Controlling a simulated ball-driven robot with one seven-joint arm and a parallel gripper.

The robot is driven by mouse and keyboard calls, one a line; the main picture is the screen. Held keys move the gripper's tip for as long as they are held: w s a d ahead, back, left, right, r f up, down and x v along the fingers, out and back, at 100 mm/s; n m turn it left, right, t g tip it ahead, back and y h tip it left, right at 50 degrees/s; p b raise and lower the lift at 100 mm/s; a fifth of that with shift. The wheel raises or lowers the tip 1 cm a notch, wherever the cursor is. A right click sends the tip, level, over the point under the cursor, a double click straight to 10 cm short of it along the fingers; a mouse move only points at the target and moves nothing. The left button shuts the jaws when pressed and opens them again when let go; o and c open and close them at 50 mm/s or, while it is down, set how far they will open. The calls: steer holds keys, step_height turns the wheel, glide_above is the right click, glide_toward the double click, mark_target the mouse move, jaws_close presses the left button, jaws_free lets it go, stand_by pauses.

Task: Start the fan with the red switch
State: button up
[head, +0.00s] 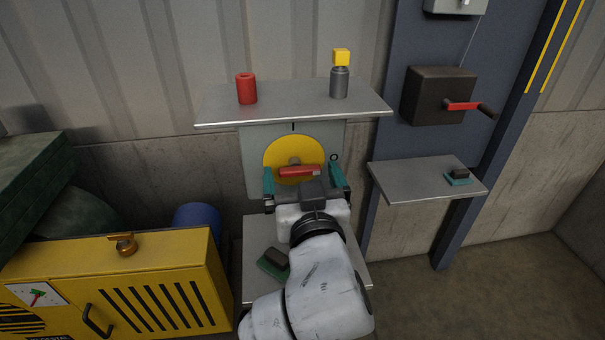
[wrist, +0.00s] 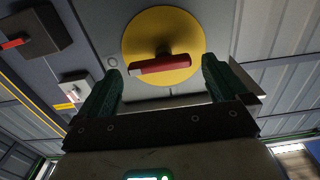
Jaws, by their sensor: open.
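A red switch handle (head: 299,172) lies about level across a round yellow disc (head: 283,148) on a grey wall panel below a shelf. In the wrist view the red handle (wrist: 160,65) stands out from the yellow disc (wrist: 165,20) on a short stem. My gripper (head: 302,178) is in front of the disc, with its green fingers spread at either side of the handle. In the wrist view my gripper (wrist: 161,74) is open and empty. I cannot tell how far its tips are from the handle in depth. I cannot make out a fan.
A dark box (head: 435,95) with a red-handled lever is at right, above a small shelf (head: 400,178). A yellow cabinet (head: 160,255) stands lower left.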

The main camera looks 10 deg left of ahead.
steer(key=shift+w, duration=0.2)
steer(key=c, duration=1)
